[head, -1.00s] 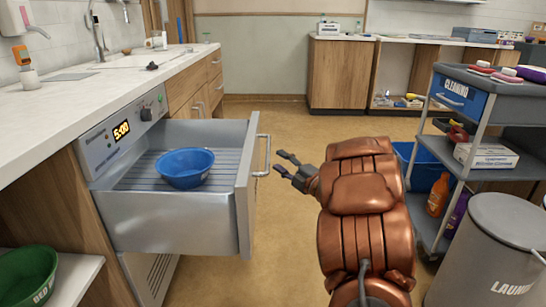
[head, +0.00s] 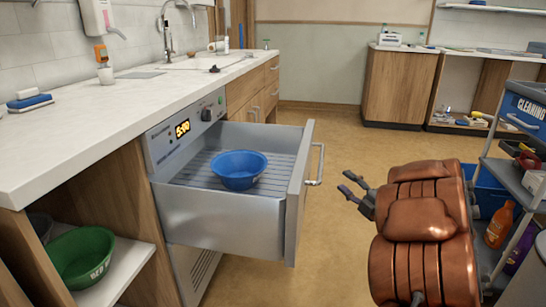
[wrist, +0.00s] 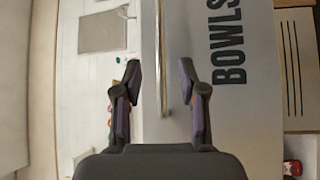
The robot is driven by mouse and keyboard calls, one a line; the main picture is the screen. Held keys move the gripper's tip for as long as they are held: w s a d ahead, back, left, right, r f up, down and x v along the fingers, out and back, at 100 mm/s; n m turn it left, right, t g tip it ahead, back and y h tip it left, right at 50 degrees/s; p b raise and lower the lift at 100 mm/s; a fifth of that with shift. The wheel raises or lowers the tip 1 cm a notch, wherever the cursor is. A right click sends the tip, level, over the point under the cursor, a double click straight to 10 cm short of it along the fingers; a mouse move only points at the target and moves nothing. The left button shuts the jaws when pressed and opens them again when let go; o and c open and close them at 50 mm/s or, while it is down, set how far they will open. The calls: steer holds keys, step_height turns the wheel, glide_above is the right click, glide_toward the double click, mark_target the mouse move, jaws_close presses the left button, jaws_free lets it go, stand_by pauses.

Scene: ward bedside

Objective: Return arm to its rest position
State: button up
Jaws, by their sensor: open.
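My gripper (head: 356,194) is open and empty at the end of my copper-coloured arm, in the right half of the head view. It is to the right of the open steel drawer (head: 225,222) and apart from its handle (head: 316,165). A blue bowl (head: 238,170) sits upright on the ribbed floor of the drawer. In the wrist view my gripper's two fingers (wrist: 161,95) are spread, with a metal bar and a panel lettered "BOWLS" (wrist: 229,95) beyond them.
A white counter (head: 110,105) with a sink runs along the left. A green bowl (head: 81,256) is on the shelf below. The cleaning cart (head: 525,180) stands close to the right of my arm. Open floor (head: 340,125) lies beyond the drawer.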

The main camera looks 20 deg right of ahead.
steer(key=w+d+r+m+g+h+p, duration=0.1)
steer(key=w+r+m+g+h+p, duration=0.2)
steer(key=r+m+h+p, duration=0.5)
steer(key=s+a+r+m+g+h+p, duration=0.1)
steer(key=s+r+m+g+p, duration=0.15)
steer(key=r+p, duration=0.3)
steer(key=s+a+r+m+g+p, duration=0.1)
steer(key=s+a+r+g+p, duration=0.1)
steer(key=r+g+p, duration=0.3)
steer(key=s+a+r+m+g+y+p, duration=0.2)
steer(key=s+a+p, duration=0.4)
steer(key=s+a, duration=0.4)
steer(key=s+a+r+m+g+y+p, duration=0.2)
steer(key=s+a+r+g+p, duration=0.3)
steer(key=s+a, duration=0.5)
steer(key=s+a+r+m+g+y+p, duration=0.2)
steer(key=s+a+r+p, duration=0.4)
steer(key=s+a+p, duration=0.3)
steer(key=s+a+g, duration=0.1)
steer(key=s, duration=0.2)
steer(key=shift+s+g, duration=0.15)
steer(key=shift+g, duration=0.2)
